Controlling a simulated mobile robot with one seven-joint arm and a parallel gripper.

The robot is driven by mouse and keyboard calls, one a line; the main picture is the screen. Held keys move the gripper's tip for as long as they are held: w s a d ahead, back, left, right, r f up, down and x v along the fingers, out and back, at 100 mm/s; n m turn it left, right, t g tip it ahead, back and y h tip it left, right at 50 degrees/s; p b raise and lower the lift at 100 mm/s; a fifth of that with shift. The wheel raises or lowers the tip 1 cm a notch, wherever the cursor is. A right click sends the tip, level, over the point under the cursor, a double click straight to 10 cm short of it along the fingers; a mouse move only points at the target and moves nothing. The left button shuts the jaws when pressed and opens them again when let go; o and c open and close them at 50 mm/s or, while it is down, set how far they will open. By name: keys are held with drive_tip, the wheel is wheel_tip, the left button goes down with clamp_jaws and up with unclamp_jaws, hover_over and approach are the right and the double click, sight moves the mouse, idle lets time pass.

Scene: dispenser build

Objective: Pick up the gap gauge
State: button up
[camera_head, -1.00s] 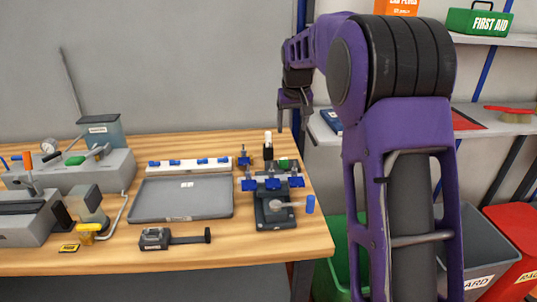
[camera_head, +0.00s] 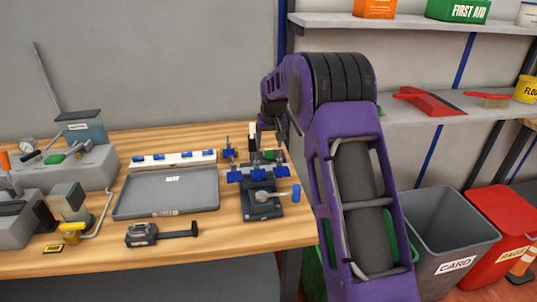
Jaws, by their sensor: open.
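A dark tool with a boxy body and a long flat arm (camera_head: 150,235) lies on the front of the wooden bench, just before the grey tray. It looks like the gap gauge, but I cannot read its label. My gripper (camera_head: 273,130) is open and points down near the back right of the bench, behind the blue-clamped fixture. It is well apart from the gauge, to its right and farther back. The fingertips are small and partly lost against the fixture's upper parts.
The fixture (camera_head: 262,205) with blue clamps stands right of the grey tray (camera_head: 140,207). A white strip with blue pieces (camera_head: 173,160) lies behind the tray. Grey machines (camera_head: 75,168) fill the left. A small yellow item (camera_head: 53,249) lies at the front left.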

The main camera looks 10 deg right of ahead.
sight(269, 149)
drive_tip(key=x, duration=0.4)
clamp_jaws()
idle(0.4)
